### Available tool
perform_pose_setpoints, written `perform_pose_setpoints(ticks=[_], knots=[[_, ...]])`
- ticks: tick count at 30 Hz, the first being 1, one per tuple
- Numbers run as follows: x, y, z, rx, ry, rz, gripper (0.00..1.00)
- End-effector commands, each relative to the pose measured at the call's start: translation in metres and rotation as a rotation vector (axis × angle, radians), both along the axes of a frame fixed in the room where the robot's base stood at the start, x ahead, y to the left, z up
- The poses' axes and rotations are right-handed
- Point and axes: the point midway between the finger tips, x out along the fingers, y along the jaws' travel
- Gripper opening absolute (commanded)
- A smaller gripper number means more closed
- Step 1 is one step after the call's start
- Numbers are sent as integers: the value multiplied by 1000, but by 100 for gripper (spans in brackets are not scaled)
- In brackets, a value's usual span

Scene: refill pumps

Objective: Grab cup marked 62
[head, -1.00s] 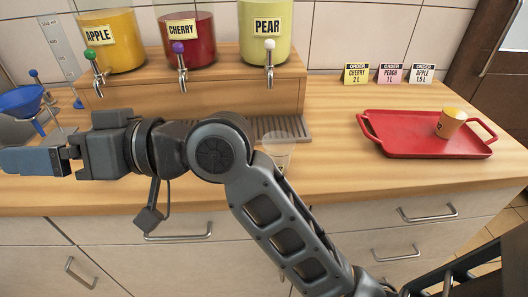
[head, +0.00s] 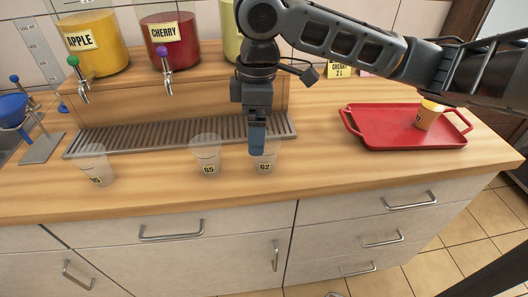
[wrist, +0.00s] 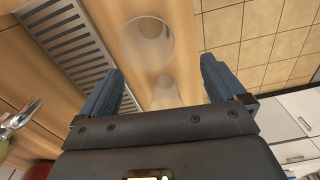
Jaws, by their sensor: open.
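The clear cup marked 62 (head: 265,161) stands upright on the counter in front of the drip tray. My gripper (head: 258,150) points down at it in the head view, and its blue fingers overlap the cup's upper part. I cannot tell whether they touch it. In the wrist view my gripper (wrist: 160,66) is open. Two clear cups show there, one ahead of the fingers (wrist: 148,42) and one between them in the picture (wrist: 165,92). No number is readable on either.
A clear cup marked 65 (head: 206,155) stands to the left, and another clear cup (head: 96,165) farther left. The drip tray (head: 110,142) and dispensers are behind. A red tray (head: 375,140) with an orange-brown cup (head: 428,115) is to the right.

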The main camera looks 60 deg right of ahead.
Motion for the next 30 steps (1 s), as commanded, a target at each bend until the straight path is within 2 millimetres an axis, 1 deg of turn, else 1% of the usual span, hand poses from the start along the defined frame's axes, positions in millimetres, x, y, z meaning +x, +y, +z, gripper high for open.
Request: perform_pose_setpoints(ticks=[1,3,11,14,18,21,25,30], knots=[[-5,-7,0,-16,20,-5,97],[-9,-11,-3,-27,35,-8,97],[-9,-12,-28,-25,37,-9,97],[-9,-15,-39,-26,37,-9,97],[-8,-18,-60,-25,37,-10,97],[-8,-18,-71,-26,36,-8,97],[-8,-18,-78,-26,34,-7,97],[-7,-18,-78,-26,34,-7,97]])
